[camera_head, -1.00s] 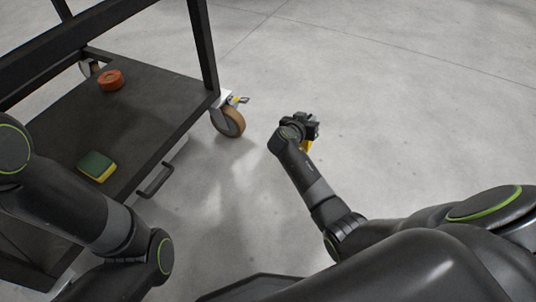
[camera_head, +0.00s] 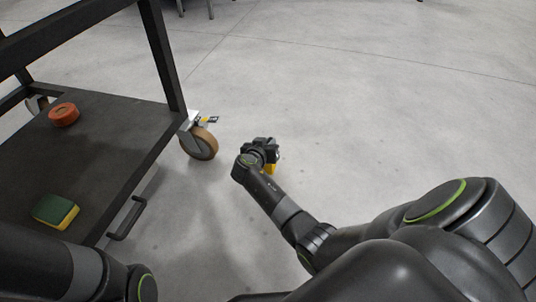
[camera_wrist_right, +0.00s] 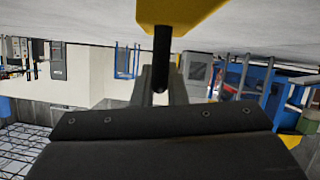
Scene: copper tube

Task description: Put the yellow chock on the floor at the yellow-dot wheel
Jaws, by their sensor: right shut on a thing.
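The yellow chock (camera_head: 271,168) shows partly beneath my right gripper (camera_head: 267,150), which is shut on it. In the right wrist view the chock (camera_wrist_right: 190,14) fills the top middle, and a dark part of the gripper (camera_wrist_right: 162,60) meets it. The cart's near caster wheel (camera_head: 203,145) is brown, with a small yellow mark by its metal brake lever (camera_head: 209,120). The gripper and chock are to the right of this wheel, with a gap of floor between. I cannot tell the chock's height above the floor. My left gripper is out of view.
The dark cart shelf (camera_head: 105,150) holds a red-orange round object (camera_head: 64,114) and a green-and-yellow sponge (camera_head: 55,211). A dark handle (camera_head: 128,220) sticks out from its side. The grey floor (camera_head: 380,100) right of the cart is clear.

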